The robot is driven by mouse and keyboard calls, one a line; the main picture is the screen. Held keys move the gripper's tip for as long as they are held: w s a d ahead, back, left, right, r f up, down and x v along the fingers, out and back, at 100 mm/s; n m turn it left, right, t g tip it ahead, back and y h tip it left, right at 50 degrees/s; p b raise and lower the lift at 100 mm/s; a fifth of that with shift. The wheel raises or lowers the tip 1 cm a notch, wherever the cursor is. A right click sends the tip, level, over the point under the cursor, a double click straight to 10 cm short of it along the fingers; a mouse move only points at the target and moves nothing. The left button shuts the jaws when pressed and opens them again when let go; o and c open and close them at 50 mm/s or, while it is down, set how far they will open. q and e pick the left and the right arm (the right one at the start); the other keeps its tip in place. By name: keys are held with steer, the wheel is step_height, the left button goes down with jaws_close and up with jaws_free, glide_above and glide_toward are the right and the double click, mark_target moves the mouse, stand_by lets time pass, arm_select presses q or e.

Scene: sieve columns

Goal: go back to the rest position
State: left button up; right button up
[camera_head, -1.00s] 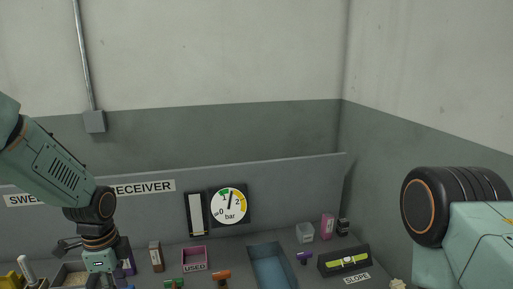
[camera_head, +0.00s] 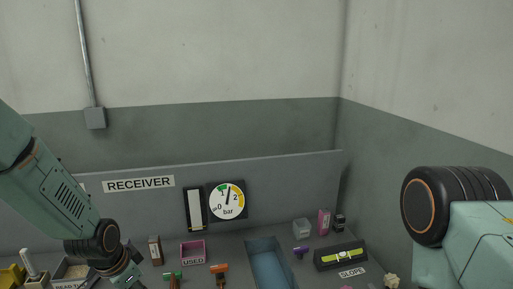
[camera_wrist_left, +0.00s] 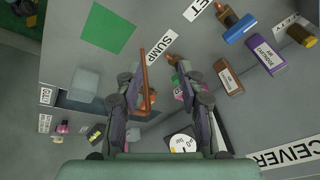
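My left arm comes in from the left in the head view, and its wrist (camera_head: 124,268) is low over the bench, with the fingers cut off by the lower edge. In the left wrist view my left gripper (camera_wrist_left: 160,70) has its two fingers apart, with nothing seen held between them. The bench and its labels show below and beyond the fingers. My right arm shows at the right edge of the head view, but its gripper is out of frame.
On the bench are a pink bin (camera_head: 193,252) marked USED, a blue tray (camera_head: 269,266), a black slope block (camera_head: 341,256) and an orange-topped tool (camera_head: 219,272). A gauge (camera_head: 228,200) is on the back panel. A green square (camera_wrist_left: 108,27) lies clear in the wrist view.

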arm_select(q)
steer(key=s+d+f+n+g, duration=0.1)
steer(key=s+f, duration=0.3)
steer(key=s, duration=0.7)
steer(key=s+d+f+n+g, duration=0.1)
steer(key=s+f+n, duration=0.3)
steer(key=s, duration=0.7)
steer(key=s+d+f+n+g, duration=0.1)
steer(key=s+d+f+n, duration=0.1)
steer(key=s+f, duration=0.4)
steer(key=s, duration=0.5)
steer(key=shift+s+d+f+n+g+y, duration=0.15)
steer(key=shift+s+n+g+y, duration=0.15)
steer(key=shift+s+n+g, duration=0.1)
steer(key=shift+s, duration=0.1)
